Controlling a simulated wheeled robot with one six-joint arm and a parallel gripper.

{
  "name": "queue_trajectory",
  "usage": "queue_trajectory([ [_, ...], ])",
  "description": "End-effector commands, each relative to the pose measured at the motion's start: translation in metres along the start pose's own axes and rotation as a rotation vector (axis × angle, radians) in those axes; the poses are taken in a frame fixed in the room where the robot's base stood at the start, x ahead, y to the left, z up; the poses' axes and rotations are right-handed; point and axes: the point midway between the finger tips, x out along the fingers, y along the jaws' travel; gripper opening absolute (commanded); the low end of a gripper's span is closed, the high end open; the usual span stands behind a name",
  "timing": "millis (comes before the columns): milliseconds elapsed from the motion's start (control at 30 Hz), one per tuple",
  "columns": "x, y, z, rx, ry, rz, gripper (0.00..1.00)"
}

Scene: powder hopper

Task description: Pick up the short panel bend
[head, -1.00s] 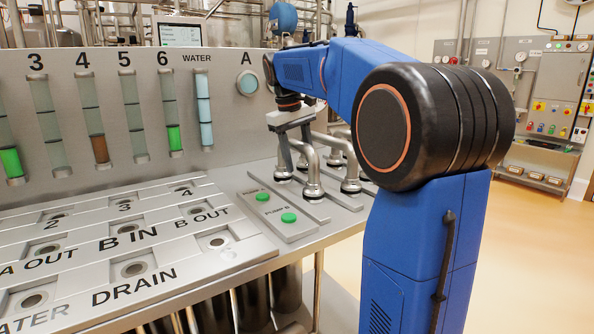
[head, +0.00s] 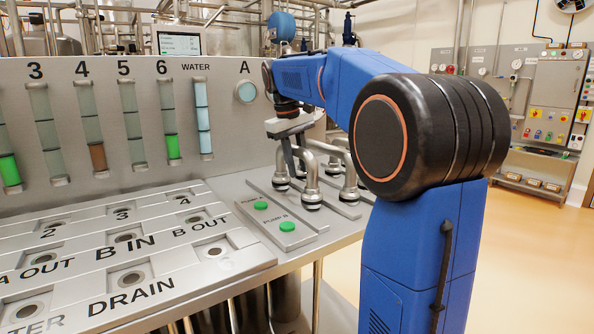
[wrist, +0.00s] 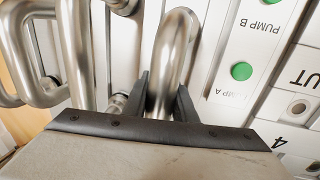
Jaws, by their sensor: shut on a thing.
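The short panel bend (wrist: 176,45) is a bare steel U-shaped pipe. In the head view the bend (head: 309,170) stands upright on the right end of the bench, its round end fittings down at the plate. My gripper (wrist: 166,103) has one dark finger on each side of the pipe and is shut on it. In the head view my gripper (head: 288,150) points down at the bend from above. The fingertips are partly hidden, and I cannot tell whether the bend is clear of the plate.
More steel bends (wrist: 30,50) stand close beside the held one. A plate with green pump buttons (head: 288,226) lies in front. The port panel (head: 130,250) spreads to the left. The upright panel with sight tubes (head: 120,120) rises behind.

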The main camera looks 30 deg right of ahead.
Motion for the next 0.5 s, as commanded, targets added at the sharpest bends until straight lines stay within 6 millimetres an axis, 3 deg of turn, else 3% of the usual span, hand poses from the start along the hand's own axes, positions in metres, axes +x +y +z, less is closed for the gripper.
queue_trajectory([
  [167, -0.030, 0.006, -0.001, 0.001, 0.004, 0.001, 0.00],
  [500, -0.109, 0.022, -0.001, 0.001, 0.005, 0.001, 0.00],
])
